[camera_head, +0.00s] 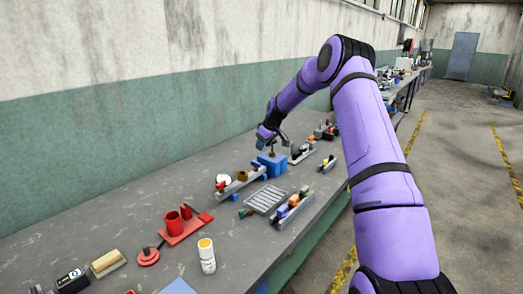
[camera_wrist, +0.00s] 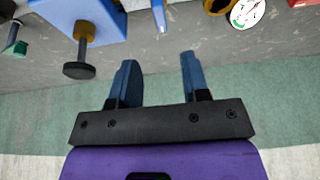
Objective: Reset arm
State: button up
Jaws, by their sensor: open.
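My purple arm reaches over the grey workbench (camera_head: 130,220). My gripper (camera_head: 270,139) is above and close to a blue block (camera_head: 273,164) with a dark knob on a brass-coloured stem. In the wrist view my gripper (camera_wrist: 158,62) shows two blue fingers spread apart with nothing between them. The blue block (camera_wrist: 108,22) is at the upper left there, and its dark knob (camera_wrist: 78,70) lies left of the fingers, apart from them.
A white-faced gauge (camera_wrist: 247,12) is at the upper right of the wrist view. Open floor lies at the right.

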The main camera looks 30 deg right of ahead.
jog(key=shift+s+a+r, duration=0.1)
jog(key=shift+r, duration=0.1)
dwell(0.4)
jog(key=s+a+r+m+h, duration=0.1)
jog(key=s+a+r, duration=0.8)
jog(key=s+r, duration=0.25)
jog(key=s+a+r+h, duration=0.1)
jog(key=s+a+r, duration=0.8)
jog(key=r, duration=0.4)
jog(key=s+a+m, duration=0.1)
jog(key=s+a, duration=0.1)
jog(key=s, duration=1.4)
jog(key=s+a+m+t, duration=0.1)
jog(key=s+a+m, duration=0.1)
jog(key=s, duration=1.5)
jog(key=shift+s+a, duration=0.3)
jog(key=shift+a, duration=0.55)
